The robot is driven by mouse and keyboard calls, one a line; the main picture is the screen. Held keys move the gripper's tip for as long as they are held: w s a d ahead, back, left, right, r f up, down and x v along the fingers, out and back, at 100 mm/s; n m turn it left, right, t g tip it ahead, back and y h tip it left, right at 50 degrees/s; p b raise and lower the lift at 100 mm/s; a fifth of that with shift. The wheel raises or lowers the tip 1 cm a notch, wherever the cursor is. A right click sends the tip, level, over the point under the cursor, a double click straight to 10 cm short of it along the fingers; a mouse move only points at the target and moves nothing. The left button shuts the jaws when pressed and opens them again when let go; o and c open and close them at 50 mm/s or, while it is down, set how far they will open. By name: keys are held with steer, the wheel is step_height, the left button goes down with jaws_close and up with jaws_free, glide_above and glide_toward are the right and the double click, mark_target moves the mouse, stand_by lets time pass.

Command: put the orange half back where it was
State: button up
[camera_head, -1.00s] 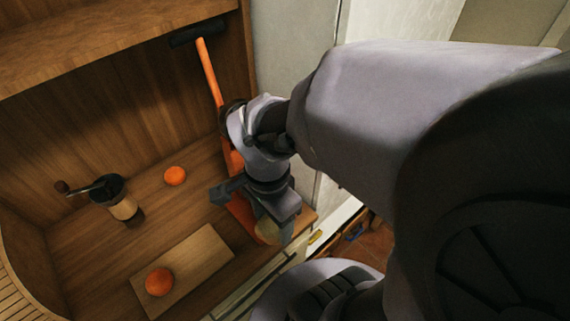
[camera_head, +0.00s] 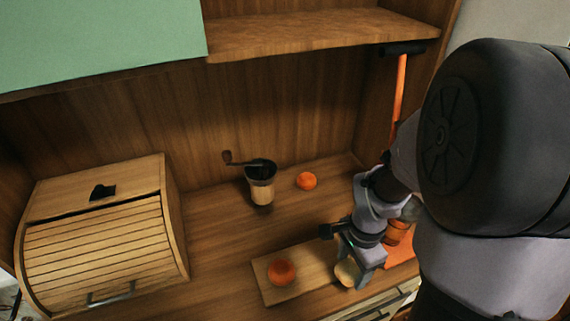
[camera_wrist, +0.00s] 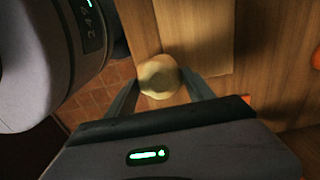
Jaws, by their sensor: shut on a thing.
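My gripper (camera_head: 350,268) is shut on a pale yellowish, rounded piece (camera_head: 347,273), which I take for the orange half. In the wrist view the piece (camera_wrist: 159,76) sits between both fingertips, its pale side towards the camera. In the head view it is at the right end of the wooden cutting board (camera_head: 312,262); I cannot tell whether it touches the board. The board also shows behind the piece in the wrist view (camera_wrist: 195,30). Another orange (camera_head: 306,181) lies further back on the counter.
A coffee grinder (camera_head: 261,185) with a crank stands behind the board. A wooden bread box (camera_head: 100,240) is at the left. The counter between bread box and board is clear.

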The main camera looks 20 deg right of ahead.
steer(key=b, duration=0.1)
glide_above(326, 257)
steer(key=shift+f, duration=0.7)
steer(key=shift+a+f+b, duration=0.1)
steer(key=shift+f+b, duration=1.15)
steer(key=shift+f, duration=0.45)
steer(key=o, duration=1.5)
steer(key=shift+o, duration=0.2)
step_height(326, 257, up, 12)
steer(key=p, duration=0.6)
steer(key=s+a+r+n+t+y, duration=0.2)
steer(key=s+a+r+n+t, duration=0.3)
steer(key=s+a+r+n, duration=0.6)
steer(key=a+r+n, duration=0.2)
steer(key=a, duration=0.1)
steer(key=shift+s+a+r+t, duration=0.2)
steer(key=shift+a+t, duration=0.05)
steer(key=shift+t, duration=0.15)
